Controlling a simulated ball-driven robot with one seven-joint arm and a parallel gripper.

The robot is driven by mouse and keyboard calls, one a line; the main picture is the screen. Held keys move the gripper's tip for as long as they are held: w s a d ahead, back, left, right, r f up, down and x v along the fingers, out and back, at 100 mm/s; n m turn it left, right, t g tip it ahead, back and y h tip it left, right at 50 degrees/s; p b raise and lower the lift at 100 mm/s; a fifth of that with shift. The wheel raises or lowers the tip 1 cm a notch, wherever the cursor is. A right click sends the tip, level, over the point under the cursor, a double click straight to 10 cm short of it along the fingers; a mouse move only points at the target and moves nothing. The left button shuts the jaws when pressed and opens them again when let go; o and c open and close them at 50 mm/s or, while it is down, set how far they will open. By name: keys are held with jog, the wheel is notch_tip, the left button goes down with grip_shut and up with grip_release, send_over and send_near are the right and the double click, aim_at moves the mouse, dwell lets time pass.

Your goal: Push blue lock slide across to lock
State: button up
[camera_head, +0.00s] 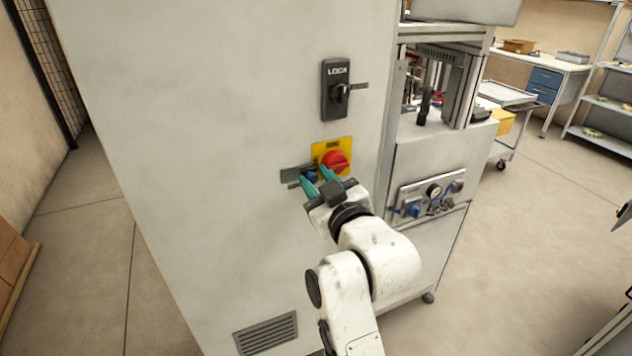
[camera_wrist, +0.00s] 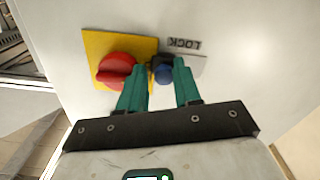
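The blue lock slide (camera_wrist: 163,76) is a small round blue knob on the grey cabinet front, seen between my fingers in the wrist view. In the head view the blue slide (camera_head: 311,177) is partly covered by my fingers. Its grey metal plate (camera_head: 290,174) runs to the left; a LOCK label (camera_wrist: 184,44) shows upside down beside it in the wrist view. My gripper (camera_head: 317,178) has two green fingers, spread apart, with the blue knob in the gap. The right finger in the wrist view is close to the knob; I cannot tell whether they touch.
A red rotary switch (camera_head: 336,162) on a yellow plate (camera_head: 319,150) is right beside the slide, close to one finger. A black LOCK handle (camera_head: 341,90) sits above on the cabinet (camera_head: 220,120). A machine panel with knobs and a gauge (camera_head: 433,191) stands at right.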

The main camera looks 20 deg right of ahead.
jog(key=shift+o, duration=0.8)
jog(key=shift+d, duration=0.1)
jog(key=s+a+b, duration=0.2)
jog(key=s+b, duration=0.2)
jog(key=s, duration=0.7)
jog(key=s+d+f+m+g+p, duration=0.1)
jog(key=s+d+f+g, duration=0.1)
jog(key=f, duration=0.5)
jog(key=s+d+f+g+p, duration=0.1)
jog(key=s+f+g, duration=0.3)
jog(key=f, duration=0.4)
jog(key=s+d+f+m+g+h+p, duration=0.1)
jog(key=s+d+f+g, duration=0.2)
jog(key=f, duration=0.4)
jog(key=shift+s+d+f+m+g+p, duration=0.35)
jog(key=shift+s+g, duration=0.25)
jog(key=shift+s, duration=0.55)
